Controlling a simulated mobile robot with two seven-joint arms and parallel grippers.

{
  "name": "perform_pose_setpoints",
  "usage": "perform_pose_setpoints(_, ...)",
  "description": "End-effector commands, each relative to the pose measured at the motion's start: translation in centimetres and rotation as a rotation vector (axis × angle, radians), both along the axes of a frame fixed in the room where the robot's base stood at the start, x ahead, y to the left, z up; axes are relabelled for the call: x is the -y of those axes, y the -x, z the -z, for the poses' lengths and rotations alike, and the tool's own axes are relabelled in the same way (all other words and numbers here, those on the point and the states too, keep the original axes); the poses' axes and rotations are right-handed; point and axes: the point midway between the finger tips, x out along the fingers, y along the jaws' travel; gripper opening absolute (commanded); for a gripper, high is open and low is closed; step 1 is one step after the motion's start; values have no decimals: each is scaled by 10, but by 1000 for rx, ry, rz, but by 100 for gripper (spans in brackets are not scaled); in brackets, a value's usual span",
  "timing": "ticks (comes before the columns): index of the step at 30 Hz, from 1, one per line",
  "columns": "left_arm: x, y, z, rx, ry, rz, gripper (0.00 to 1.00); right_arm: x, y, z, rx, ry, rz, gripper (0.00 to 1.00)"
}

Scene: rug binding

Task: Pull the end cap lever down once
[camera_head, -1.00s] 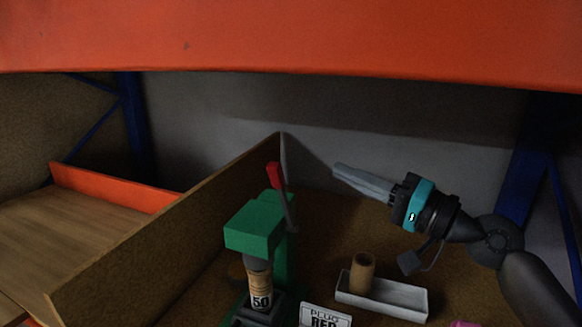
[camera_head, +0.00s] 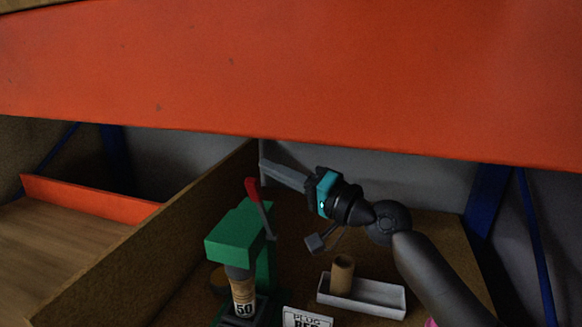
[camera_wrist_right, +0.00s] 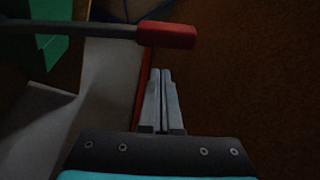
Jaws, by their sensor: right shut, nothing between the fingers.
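The end cap lever is a thin grey rod with a red grip (camera_head: 252,189) on the green press (camera_head: 232,238). It stands raised, leaning up and to the left in the head view. A cardboard tube marked 50 (camera_head: 243,288) stands under the press head. My right gripper (camera_head: 266,167) is shut and empty, its fingers just above and beside the red grip. In the right wrist view, the red grip (camera_wrist_right: 168,35) lies just beyond the closed fingertips (camera_wrist_right: 161,73), with a small gap visible. My left gripper is not in view.
A white tray (camera_head: 380,297) with a short brown tube (camera_head: 342,274) stands to the right of the press. A plug sign (camera_head: 305,318) is in front. A brown partition (camera_head: 150,237) is close on the left, and an orange beam (camera_head: 300,80) crosses above.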

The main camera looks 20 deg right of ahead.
Motion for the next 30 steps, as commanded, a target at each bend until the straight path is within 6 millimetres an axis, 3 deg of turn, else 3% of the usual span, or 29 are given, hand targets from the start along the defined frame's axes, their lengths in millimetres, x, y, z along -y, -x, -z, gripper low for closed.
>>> perform_pose_setpoints(9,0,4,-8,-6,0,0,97,-13,21,12,-1,-2,0,0)
perform_pose_setpoints(23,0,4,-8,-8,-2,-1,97,-15,24,13,0,0,1,0)
perform_pose_setpoints(30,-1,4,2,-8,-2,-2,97,-19,30,19,35,25,-2,0)
